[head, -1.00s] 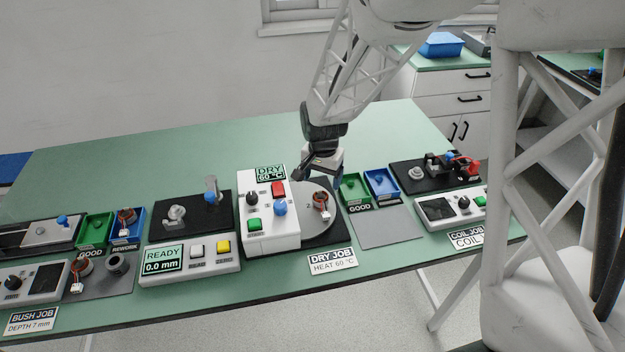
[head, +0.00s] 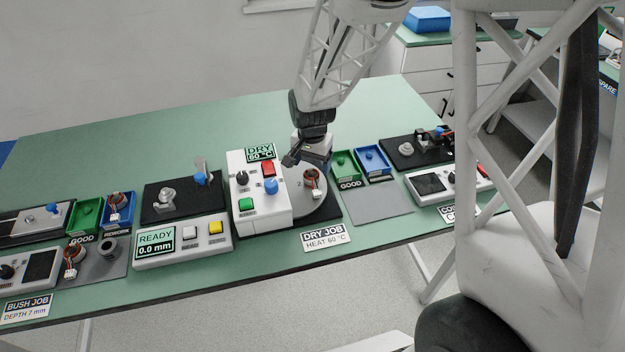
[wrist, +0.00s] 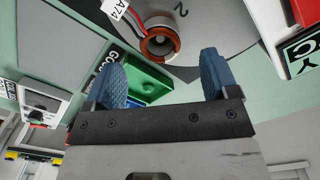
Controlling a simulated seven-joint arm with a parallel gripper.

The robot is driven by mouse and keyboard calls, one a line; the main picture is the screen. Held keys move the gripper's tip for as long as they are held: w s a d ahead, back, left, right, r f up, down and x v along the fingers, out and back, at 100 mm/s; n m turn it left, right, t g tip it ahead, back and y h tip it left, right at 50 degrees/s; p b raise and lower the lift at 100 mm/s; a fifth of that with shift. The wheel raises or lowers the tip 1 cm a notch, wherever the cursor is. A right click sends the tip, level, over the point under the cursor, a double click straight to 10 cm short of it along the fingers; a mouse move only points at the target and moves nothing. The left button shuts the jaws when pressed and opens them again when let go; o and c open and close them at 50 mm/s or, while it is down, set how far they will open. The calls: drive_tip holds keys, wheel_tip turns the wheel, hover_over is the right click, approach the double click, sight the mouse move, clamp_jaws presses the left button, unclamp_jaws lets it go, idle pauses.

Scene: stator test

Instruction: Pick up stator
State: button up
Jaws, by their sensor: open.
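In the wrist view the stator (wrist: 160,42) is beyond my fingertips, with red and dark wires and a white tag (wrist: 115,8) reading A74. My gripper (head: 316,164) is over the back of the plate, close behind the stator in the head view. In the wrist view my gripper (wrist: 165,75) is open with its two blue pads apart and nothing between them. The stator is apart from the pads.
The white control box (head: 259,208) stands just left of the plate. Green (head: 345,168) and blue (head: 373,163) trays sit to the right, with a bare grey mat (head: 376,205) before them. Other stators lie at the left, one in a blue tray (head: 119,226).

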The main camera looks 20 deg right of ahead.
sight(311, 174)
drive_tip(key=shift+f, duration=0.1)
drive_tip(key=shift+f, duration=2.5)
drive_tip(key=c, duration=1.1)
drive_tip(key=shift+o, duration=0.2)
drive_tip(key=shift+r, duration=0.15)
